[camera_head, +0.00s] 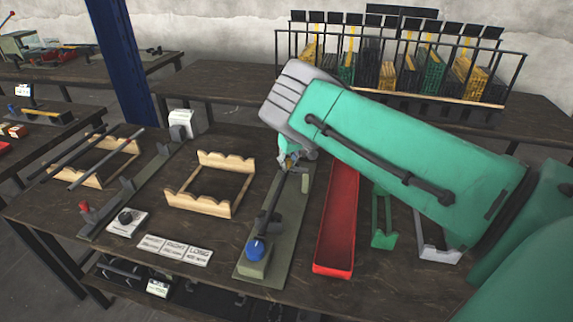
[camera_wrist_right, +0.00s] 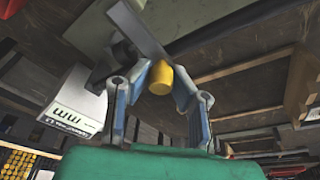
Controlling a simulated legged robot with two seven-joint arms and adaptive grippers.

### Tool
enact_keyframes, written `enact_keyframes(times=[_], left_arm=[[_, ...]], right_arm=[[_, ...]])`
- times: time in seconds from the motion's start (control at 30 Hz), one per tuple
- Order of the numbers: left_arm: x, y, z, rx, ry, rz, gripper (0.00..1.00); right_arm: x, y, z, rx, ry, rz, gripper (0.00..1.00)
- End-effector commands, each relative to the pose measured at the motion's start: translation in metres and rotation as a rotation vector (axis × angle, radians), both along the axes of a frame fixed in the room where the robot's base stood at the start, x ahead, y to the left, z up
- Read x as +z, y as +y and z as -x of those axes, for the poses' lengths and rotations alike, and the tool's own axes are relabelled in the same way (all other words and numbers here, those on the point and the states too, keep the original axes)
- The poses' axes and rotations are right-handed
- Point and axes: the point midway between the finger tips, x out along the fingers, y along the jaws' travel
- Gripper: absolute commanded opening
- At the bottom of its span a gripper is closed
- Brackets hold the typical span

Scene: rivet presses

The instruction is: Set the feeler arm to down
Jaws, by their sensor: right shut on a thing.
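A feeler arm shows in the right wrist view as a flat grey bar (camera_wrist_right: 137,30) with a yellow knob (camera_wrist_right: 160,78) at its end. My right gripper (camera_wrist_right: 165,82) has its two blue-grey fingers closed around the yellow knob. In the head view my right gripper (camera_head: 288,161) is at the far end of a long green base plate (camera_head: 283,228). The plate carries a dark rod and a blue knob (camera_head: 256,250) at its near end. My forearm and the gripper hide much of the feeler arm in the head view. My left gripper is not in view.
A wooden cradle (camera_head: 182,201) stands left of the plate. A red tray (camera_head: 336,232) lies to its right, with a green bracket (camera_head: 383,240) beyond. A white box (camera_head: 183,124) stands behind, and white label cards (camera_head: 175,249) lie in front.

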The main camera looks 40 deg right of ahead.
Motion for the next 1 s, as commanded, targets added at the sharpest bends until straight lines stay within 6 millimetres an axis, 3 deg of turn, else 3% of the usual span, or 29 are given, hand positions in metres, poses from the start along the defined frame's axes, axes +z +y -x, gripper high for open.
enact_keyframes(times=[0.43, 0.47, 0.5, 0.87, 1.0], left_arm=[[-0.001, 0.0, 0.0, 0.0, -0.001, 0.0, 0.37], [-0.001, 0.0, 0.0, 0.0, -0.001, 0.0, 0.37], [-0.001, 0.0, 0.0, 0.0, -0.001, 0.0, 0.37], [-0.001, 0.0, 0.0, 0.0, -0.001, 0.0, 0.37], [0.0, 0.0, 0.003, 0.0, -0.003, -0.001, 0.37]], right_arm=[[-0.007, 0.003, 0.005, 0.002, 0.022, -0.005, 0.0], [-0.007, 0.003, 0.005, 0.002, 0.022, -0.005, 0.26], [-0.007, 0.003, 0.005, 0.002, 0.022, -0.005, 0.39], [-0.004, 0.001, 0.004, 0.0, 0.016, -0.001, 0.39], [0.006, 0.002, 0.005, 0.0, 0.013, -0.001, 0.39]])
